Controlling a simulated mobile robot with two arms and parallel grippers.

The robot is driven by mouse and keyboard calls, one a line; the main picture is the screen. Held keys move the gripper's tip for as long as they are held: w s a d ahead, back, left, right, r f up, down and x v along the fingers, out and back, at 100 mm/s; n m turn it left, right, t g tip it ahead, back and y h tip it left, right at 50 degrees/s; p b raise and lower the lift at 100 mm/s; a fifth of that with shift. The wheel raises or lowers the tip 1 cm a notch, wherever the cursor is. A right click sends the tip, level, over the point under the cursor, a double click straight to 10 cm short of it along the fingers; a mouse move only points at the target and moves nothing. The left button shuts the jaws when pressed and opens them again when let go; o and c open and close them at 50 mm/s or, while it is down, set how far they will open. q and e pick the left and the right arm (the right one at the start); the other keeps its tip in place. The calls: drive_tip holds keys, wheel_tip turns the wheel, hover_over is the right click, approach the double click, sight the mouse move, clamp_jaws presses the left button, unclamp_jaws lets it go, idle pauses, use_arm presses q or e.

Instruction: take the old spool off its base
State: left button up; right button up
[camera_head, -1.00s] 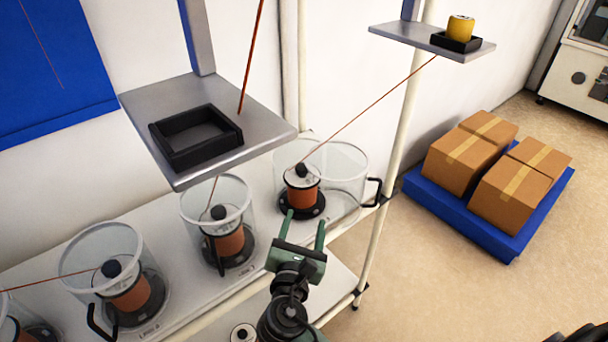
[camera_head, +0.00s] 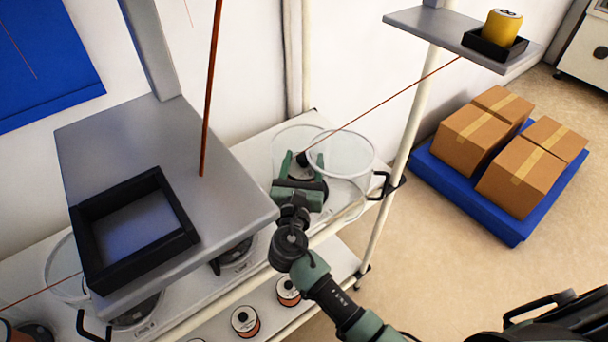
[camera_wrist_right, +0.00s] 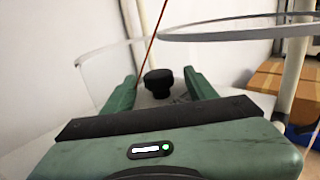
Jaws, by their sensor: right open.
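The old spool sits on its black round base (camera_head: 318,188) at the right end of the feeder shelf. My right gripper hides most of it in the head view. Its black knob (camera_head: 302,158) shows between the fingers, and the wrist view also shows this knob (camera_wrist_right: 158,83). My right gripper (camera_head: 301,163) is open, with one finger on either side of the knob. In the wrist view, gaps separate the knob from both fingers (camera_wrist_right: 160,85). I cannot tell how deep the fingers reach around the spool. My left gripper is not in view.
A clear cylinder (camera_head: 345,160) with a rim stands close right of my gripper. A grey shelf (camera_head: 150,130) with an empty black tray (camera_head: 140,262) overhangs the left feeders.

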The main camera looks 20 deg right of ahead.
drive_tip(key=shift+w+d+f, duration=0.1)
drive_tip(key=shift+w, duration=0.2)
clamp_jaws()
idle(1.1)
drive_tip(key=shift+r, duration=0.2)
